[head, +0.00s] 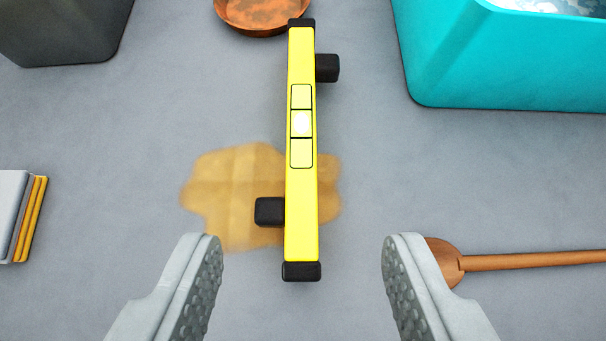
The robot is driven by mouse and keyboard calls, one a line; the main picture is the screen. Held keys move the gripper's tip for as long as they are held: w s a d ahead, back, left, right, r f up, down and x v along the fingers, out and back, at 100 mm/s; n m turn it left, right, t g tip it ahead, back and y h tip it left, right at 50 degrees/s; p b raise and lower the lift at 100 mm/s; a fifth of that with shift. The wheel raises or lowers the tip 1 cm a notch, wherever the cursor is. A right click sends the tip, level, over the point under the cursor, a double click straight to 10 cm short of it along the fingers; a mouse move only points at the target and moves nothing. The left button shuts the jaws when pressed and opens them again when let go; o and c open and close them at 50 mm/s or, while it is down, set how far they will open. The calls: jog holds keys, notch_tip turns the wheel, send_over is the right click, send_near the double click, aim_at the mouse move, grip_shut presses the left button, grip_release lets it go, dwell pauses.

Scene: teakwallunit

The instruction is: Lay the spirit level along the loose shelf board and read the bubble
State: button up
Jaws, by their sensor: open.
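The spirit level (302,205) is a long yellow bar with black end caps. It lies lengthwise up the middle of the head view, with a bright pale window near its centre; I cannot make out a bubble there. Two black blocks touch its sides, one at upper right (328,68) and one at lower left (269,212). My gripper (302,250) is open and empty, its two grey fingers on either side of the level's near end, apart from it. No shelf board can be made out in view.
A tan stain or patch (225,195) lies under the level on the grey surface. A turquoise bin (490,70) is at upper right, a dark container (60,30) at upper left, a copper-coloured bowl (262,28) at top. A wooden spoon (530,261) lies right, books (22,215) left.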

jog(key=f, duration=0.2)
send_near(301, 133)
jog(key=shift+x, duration=5.2)
jog(key=shift+c, duration=0.2)
grip_shut()
